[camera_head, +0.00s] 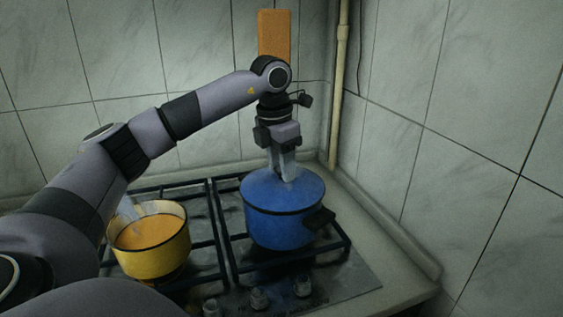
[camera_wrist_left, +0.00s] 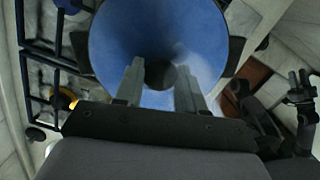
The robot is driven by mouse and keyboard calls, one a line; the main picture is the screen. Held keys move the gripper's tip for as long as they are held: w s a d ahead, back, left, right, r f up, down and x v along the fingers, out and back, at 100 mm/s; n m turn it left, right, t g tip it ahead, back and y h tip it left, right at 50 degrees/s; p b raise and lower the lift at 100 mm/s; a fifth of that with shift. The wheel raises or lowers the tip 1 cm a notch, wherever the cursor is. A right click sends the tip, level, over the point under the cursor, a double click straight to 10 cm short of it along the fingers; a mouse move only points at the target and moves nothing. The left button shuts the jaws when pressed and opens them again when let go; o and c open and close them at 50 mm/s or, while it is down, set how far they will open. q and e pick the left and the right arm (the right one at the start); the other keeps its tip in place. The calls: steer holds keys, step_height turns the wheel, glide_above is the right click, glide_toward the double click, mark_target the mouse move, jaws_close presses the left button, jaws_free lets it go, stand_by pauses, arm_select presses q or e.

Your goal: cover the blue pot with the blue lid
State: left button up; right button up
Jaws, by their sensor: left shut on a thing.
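The blue pot (camera_head: 283,226) stands on the right side of the hob in the head view, with a dark handle at its right front. The blue lid (camera_head: 262,186) lies over the pot's mouth and looks level; I cannot tell whether its rim touches all round. My left gripper (camera_head: 285,170) points down from above, shut on the lid's knob. In the left wrist view the blue lid (camera_wrist_left: 160,25) fills the top middle, and its dark knob (camera_wrist_left: 160,73) is between the fingers of my left gripper (camera_wrist_left: 160,82). The pot's inside is hidden.
A yellow pot (camera_head: 152,257) with orange contents stands left of the blue pot. Tiled walls rise behind and to the right, with an orange board (camera_head: 274,35) upright at the back. In the wrist view a dark jointed shape (camera_wrist_left: 300,95), perhaps my right gripper, shows at right.

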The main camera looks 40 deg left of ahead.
arm_select(q)
steer(key=shift+f, duration=0.1)
stand_by(0.3)
steer(key=o, duration=1.1)
steer(key=r, duration=0.4)
steer(key=s+r, duration=0.1)
steer(key=r, duration=0.2)
steer(key=shift+a+r, duration=0.1)
